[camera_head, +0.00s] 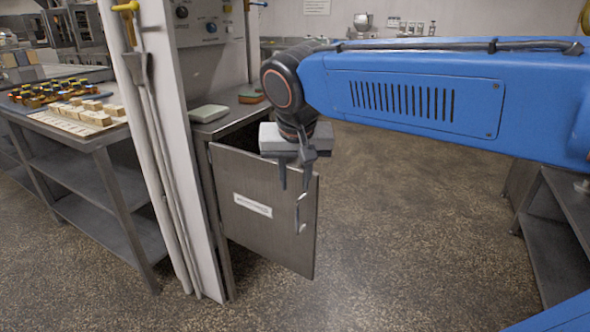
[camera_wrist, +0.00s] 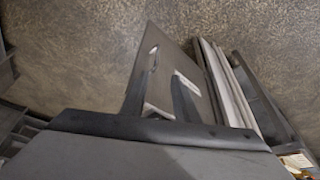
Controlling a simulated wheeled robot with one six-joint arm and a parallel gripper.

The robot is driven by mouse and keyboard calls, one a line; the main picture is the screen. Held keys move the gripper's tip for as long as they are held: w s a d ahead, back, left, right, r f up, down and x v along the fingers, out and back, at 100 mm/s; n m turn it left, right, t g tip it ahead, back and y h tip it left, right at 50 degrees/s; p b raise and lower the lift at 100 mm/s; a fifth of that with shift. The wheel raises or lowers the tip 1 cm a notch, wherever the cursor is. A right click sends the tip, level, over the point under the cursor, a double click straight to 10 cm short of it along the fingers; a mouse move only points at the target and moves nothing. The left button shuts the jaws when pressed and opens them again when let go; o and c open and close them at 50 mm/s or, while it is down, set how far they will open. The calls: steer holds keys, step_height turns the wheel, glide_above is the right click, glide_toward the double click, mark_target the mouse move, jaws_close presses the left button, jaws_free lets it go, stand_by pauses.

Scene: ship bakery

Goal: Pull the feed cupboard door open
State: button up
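The feed cupboard door (camera_head: 262,235) is a grey metal panel with a white label (camera_head: 252,205). It stands partly open, its right edge swung out from the cupboard (camera_head: 212,185), with a dark gap behind its top. A slim upright handle (camera_head: 299,212) is near its free edge. My gripper (camera_head: 294,188) points down in front of the door's upper right part, its two fingers apart and nothing seen between them. The fingertips are close to the handle's upper end; I cannot tell whether they touch it. The wrist view shows the door (camera_wrist: 170,72) and handle (camera_wrist: 153,58) beyond the gripper.
A white post (camera_head: 180,170) with a long-handled tool stands left of the cupboard. A steel table (camera_head: 125,200) with pastry blocks is further left. A dark shelf unit (camera_head: 560,235) stands at right. Speckled floor (camera_head: 400,230) in front of the door is clear.

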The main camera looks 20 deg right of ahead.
steer(key=v, duration=0.3)
steer(key=shift+r, duration=0.1)
steer(key=shift+s, duration=0.1)
stand_by(0.3)
steer(key=s+d+f+n, duration=0.2)
steer(key=s+d+f, duration=0.1)
steer(key=s+f, duration=0.3)
steer(key=s+d+f+n+y, duration=0.1)
steer(key=s+d+f, duration=0.3)
steer(key=s+f, duration=0.3)
step_height(320, 180, down, 4)
steer(key=shift+d+f+n, duration=0.15)
steer(key=shift+d+n, duration=0.05)
steer(key=shift+n, duration=0.2)
